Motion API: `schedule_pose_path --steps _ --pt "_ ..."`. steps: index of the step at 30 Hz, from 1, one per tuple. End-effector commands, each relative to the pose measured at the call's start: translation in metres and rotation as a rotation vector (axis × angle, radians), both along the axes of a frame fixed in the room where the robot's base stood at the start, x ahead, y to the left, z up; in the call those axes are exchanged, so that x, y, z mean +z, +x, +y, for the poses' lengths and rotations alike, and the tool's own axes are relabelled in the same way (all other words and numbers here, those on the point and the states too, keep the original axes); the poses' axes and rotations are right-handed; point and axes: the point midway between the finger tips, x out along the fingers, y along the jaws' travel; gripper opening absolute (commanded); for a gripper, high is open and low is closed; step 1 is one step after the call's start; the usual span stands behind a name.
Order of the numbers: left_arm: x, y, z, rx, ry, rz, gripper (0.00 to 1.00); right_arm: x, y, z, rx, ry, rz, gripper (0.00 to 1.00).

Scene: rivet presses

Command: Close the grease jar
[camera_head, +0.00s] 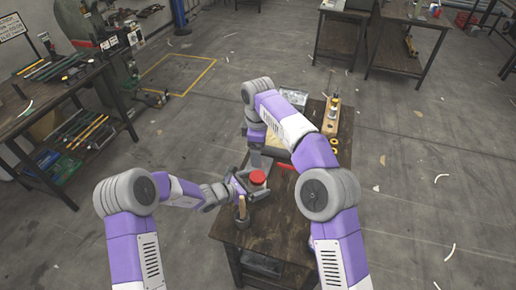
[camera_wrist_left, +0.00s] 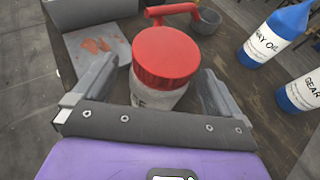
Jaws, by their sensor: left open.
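The grease jar is white with lettering and shows in the left wrist view (camera_wrist_left: 150,97). Its red lid (camera_wrist_left: 166,55) sits on top, looking level; I cannot tell how tight it is. In the head view the red lid (camera_head: 258,177) shows above the workbench (camera_head: 283,218). My left gripper (camera_head: 254,184) is open, with one finger on each side of the jar. In the left wrist view gaps show between the fingers (camera_wrist_left: 153,88) and the jar. My right arm reaches over the bench, bent downward; its fingers cannot be made out.
A red-handled tool (camera_wrist_left: 172,12) lies behind the jar beside a small grey cup (camera_wrist_left: 208,20). A way oil bottle (camera_wrist_left: 276,35) and a gear oil bottle (camera_wrist_left: 300,92) stand at right. A wooden-handled item (camera_head: 241,207) stands near the left gripper. Yellow rings (camera_head: 318,142) lie farther back.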

Motion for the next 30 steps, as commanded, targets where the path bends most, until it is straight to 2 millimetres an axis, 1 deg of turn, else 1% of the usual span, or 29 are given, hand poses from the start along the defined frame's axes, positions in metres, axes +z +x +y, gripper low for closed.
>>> schedule_pose_path --steps 1,6,11,15,30 --pt "0.004 -0.004 0.008 0.004 0.000 0.001 0.99 0.002 0.000 0.000 0.000 0.000 0.000 0.88" --pt "0.016 -0.020 0.030 0.004 0.001 0.001 0.99 0.006 0.000 0.000 0.000 0.000 0.000 0.88" --pt "0.023 -0.031 0.043 0.003 0.000 0.000 0.99 0.008 0.000 0.000 0.000 0.000 0.000 0.88" --pt "0.024 -0.034 0.047 0.001 0.000 0.000 0.99 0.008 0.000 0.000 0.000 0.000 0.000 0.88" --pt "0.026 -0.034 0.047 0.001 0.000 0.000 0.99 0.010 0.000 0.000 0.000 0.000 0.000 0.88"
